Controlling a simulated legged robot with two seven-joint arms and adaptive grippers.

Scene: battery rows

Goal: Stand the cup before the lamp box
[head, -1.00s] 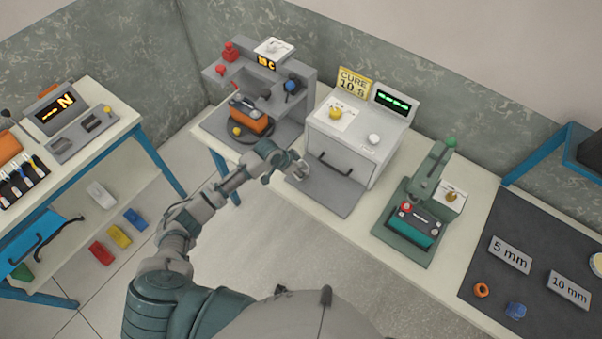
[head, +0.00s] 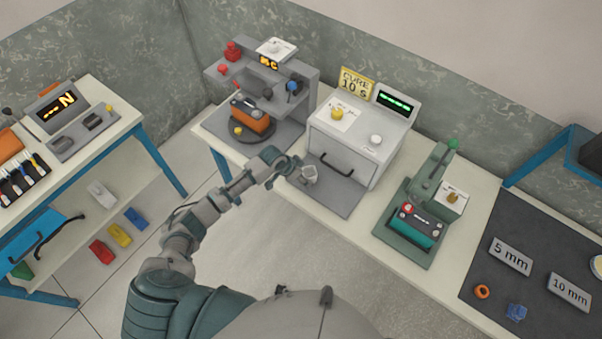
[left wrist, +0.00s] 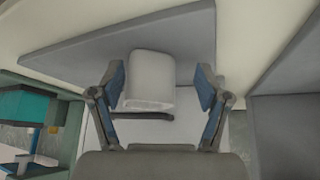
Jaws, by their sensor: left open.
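A small pale grey cup (head: 309,175) stands on the grey mat (head: 335,198) in front of the white lamp box (head: 342,143), and it seems upright. The box has a dark handle and a yellow "CURE 10 s" sign. My left gripper (head: 285,169) is open, just left of the cup in the head view. In the left wrist view the cup (left wrist: 150,82) shows ahead, between the two spread fingers, with a gap on the right side; contact on the left is unclear. My right gripper is in neither view.
Left of the box stands a grey fixture (head: 303,105) with an orange block (head: 250,121). Right of it is a green press (head: 410,225). A dark mat (head: 480,260) with "5 mm" and "10 mm" plates lies farther right. The grey mat's front part is clear.

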